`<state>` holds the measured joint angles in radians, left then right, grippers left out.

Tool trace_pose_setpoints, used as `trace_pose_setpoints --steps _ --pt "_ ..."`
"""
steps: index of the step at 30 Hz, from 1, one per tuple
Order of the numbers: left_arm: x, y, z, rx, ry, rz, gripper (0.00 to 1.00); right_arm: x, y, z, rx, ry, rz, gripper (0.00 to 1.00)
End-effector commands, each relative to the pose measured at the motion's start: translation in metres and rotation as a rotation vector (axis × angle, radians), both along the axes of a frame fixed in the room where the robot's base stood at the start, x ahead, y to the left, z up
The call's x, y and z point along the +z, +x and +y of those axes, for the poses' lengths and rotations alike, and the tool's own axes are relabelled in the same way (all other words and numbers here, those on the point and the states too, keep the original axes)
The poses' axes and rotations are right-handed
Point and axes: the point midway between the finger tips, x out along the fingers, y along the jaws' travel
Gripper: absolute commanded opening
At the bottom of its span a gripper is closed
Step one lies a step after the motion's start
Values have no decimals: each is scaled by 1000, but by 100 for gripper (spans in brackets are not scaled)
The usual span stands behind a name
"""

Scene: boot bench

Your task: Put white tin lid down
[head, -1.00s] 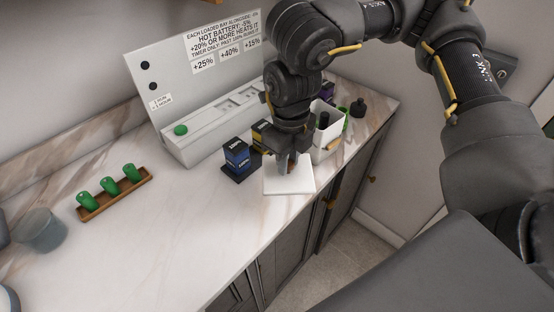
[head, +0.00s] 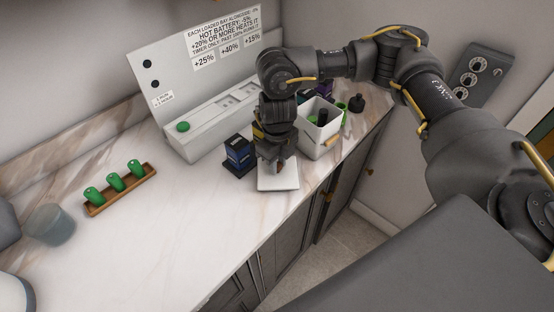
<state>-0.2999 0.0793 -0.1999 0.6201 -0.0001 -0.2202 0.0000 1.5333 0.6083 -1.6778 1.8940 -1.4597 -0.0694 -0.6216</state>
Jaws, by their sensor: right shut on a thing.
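The white tin lid (head: 278,181) is a flat white square at the front of the marble counter, left of the white tin. My right gripper (head: 278,165) points down over the lid's middle and is shut on its small brownish knob. The lid looks level and very close to the counter top; I cannot tell whether it touches. The white tin (head: 319,139) stands open behind and to the right, with dark and green things in it. My left gripper is not in view.
A dark blue box (head: 238,153) stands just left of the lid. A grey charger panel (head: 208,118) is behind. A wooden tray (head: 122,189) with green batteries and a grey cup (head: 50,224) are at left. The front counter is clear; its edge runs close by the lid.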

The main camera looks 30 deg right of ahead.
Motion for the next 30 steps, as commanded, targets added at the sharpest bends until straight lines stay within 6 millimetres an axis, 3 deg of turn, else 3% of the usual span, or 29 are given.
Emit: trace_pose_setpoints --steps 14,15,19,30 --pt "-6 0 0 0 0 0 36 -8 0 0 1 1 0 0" --pt "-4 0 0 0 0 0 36 -6 0 0 1 1 0 29" --pt "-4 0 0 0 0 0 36 -6 0 0 1 1 0 46" --pt "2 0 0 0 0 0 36 2 0 0 1 0 -1 46"
